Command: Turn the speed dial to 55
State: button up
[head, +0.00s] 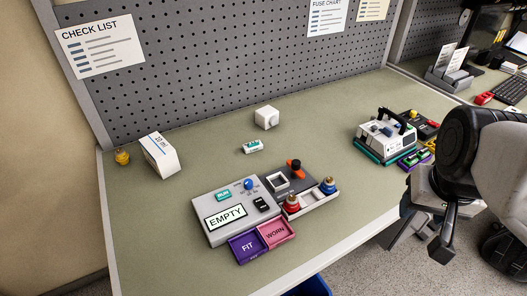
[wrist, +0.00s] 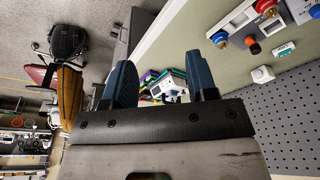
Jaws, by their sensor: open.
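A grey pump (head: 212,237) lies on the bench in the head view, with a display reading EMPTY. A small blue knob (head: 248,184) stands on its top beside a green button (head: 223,196) and a black switch (head: 261,204). This knob may be the speed dial; no number on it is legible. My gripper (head: 420,240) is at the right, past the bench's front edge and well apart from the pump. The wrist view shows its two blue fingers (wrist: 165,68) apart, with nothing between them.
Beside the pump are a black-and-orange part (head: 295,170) and a tray (head: 312,205) with red and blue fittings. Purple FIT and pink WORN trays (head: 275,234) lie in front. A white box (head: 160,154) and a second device (head: 386,135) stand on the bench. The left front is clear.

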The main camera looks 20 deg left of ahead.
jog(key=w+a+f, duration=0.1)
jog(key=w+a, duration=0.7)
jog(key=m+g, duration=0.2)
jog(key=g, duration=0.1)
send_over(248, 182)
notch_tip(248, 182, down, 11)
jog(key=shift+r, duration=0.2)
jog(key=shift+f, duration=3.9)
jog(key=c, duration=0.9)
